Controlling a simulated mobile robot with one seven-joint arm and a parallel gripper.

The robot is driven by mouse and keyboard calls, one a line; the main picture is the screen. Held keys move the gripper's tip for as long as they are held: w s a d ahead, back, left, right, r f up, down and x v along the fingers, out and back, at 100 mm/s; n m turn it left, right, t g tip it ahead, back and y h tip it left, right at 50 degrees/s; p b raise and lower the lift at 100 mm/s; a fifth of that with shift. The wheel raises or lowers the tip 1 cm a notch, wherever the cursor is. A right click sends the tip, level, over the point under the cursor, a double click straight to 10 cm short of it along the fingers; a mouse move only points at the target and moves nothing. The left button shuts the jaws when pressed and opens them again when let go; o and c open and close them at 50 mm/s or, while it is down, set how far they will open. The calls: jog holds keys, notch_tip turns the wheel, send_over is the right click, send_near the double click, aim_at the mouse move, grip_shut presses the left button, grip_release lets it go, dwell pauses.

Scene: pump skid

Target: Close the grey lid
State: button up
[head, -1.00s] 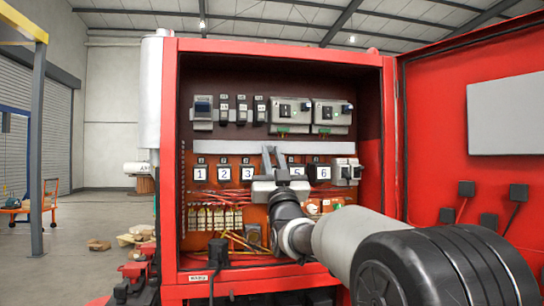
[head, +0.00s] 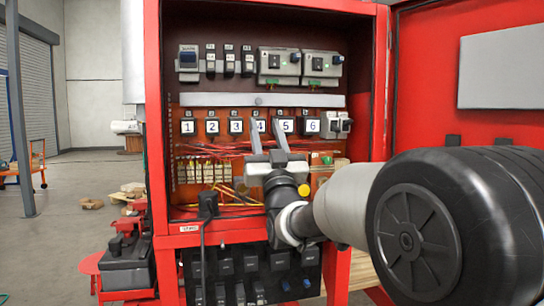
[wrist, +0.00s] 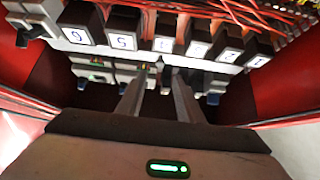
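A long pale grey strip (head: 225,100) runs across the inside of the red cabinet, above the row of numbered black devices (head: 212,127). It has a small round knob near its middle and may be the grey lid; I cannot tell whether it is open or closed. It also shows in the wrist view (wrist: 115,53), upside down. My gripper (head: 265,122) is in front of the devices marked 4 and 5, its fingertips a little below the strip. In the wrist view its two fingers (wrist: 160,75) are apart with nothing between them.
The red cabinet door (head: 420,105) stands open at right, with a grey panel (head: 500,75) on it. Breakers (head: 298,65) sit above the strip; red wires (head: 225,148) run below. A lower black panel (head: 250,272) has several switches. Open floor lies at left.

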jog(key=v, duration=0.9)
